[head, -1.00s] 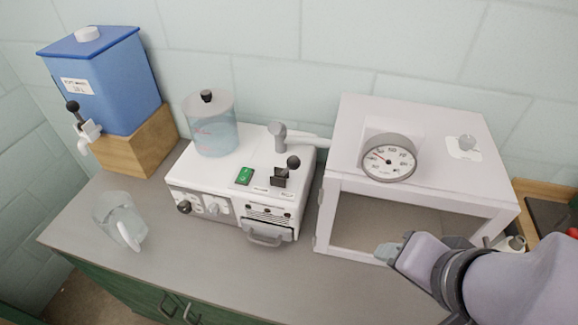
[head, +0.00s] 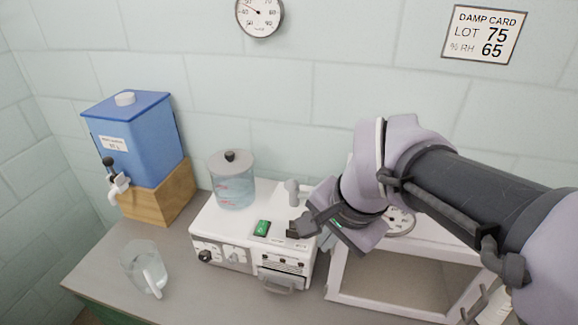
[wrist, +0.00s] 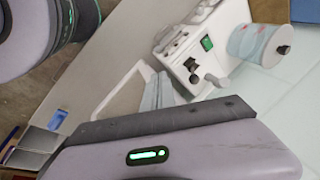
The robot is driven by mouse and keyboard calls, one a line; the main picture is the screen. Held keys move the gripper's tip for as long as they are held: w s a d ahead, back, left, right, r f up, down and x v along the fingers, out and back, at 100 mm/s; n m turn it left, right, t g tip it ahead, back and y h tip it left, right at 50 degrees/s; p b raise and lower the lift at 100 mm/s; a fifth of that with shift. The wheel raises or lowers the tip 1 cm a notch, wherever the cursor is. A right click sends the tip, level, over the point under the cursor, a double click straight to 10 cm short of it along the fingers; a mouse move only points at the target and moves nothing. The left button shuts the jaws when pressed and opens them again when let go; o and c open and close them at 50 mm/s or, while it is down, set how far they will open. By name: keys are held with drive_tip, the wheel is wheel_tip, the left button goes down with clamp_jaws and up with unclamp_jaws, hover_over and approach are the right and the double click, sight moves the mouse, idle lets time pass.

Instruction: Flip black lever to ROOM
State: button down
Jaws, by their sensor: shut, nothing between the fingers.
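The black lever's base (head: 293,233) is on top of the white machine (head: 240,222), to the right of a green switch (head: 262,228). My arm's dark bracket hides its knob in the head view. The lever (wrist: 192,68) shows clearly in the wrist view, standing on the machine. Its lettering is too small to read. My gripper (head: 326,241) is shut and empty, to the right of the lever and largely covered by my arm. Its pale fingers (wrist: 158,93) appear apart from the lever in the wrist view.
A clear lidded jar (head: 234,185) and a grey spout (head: 292,187) rise from the machine. A white box (head: 385,305) with a gauge (head: 400,221) stands right. A blue tank (head: 140,140) and a glass jug (head: 145,268) are left. A DAMP CARD (head: 484,35) hangs on the wall.

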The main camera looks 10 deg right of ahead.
drive_tip(key=w+d+f+m+g+p, duration=0.1)
drive_tip(key=w+m+p, duration=0.4)
drive_tip(key=w, duration=0.3)
drive_tip(key=w+d+f+m+g+h+p, duration=0.1)
drive_tip(key=w+d+m+g+p, duration=0.1)
drive_tip(key=w+m+p, duration=0.3)
drive_tip(key=w, duration=0.3)
drive_tip(key=shift+w+h, duration=0.3)
drive_tip(key=shift+w, duration=0.1)
drive_tip(key=shift+f, duration=0.1)
wheel_tip(320, 180, down, 10)
drive_tip(key=b, duration=0.1)
drive_tip(key=shift+w+d, duration=0.2)
drive_tip(key=shift+w, duration=0.05)
drive_tip(key=shift+a, duration=0.1)
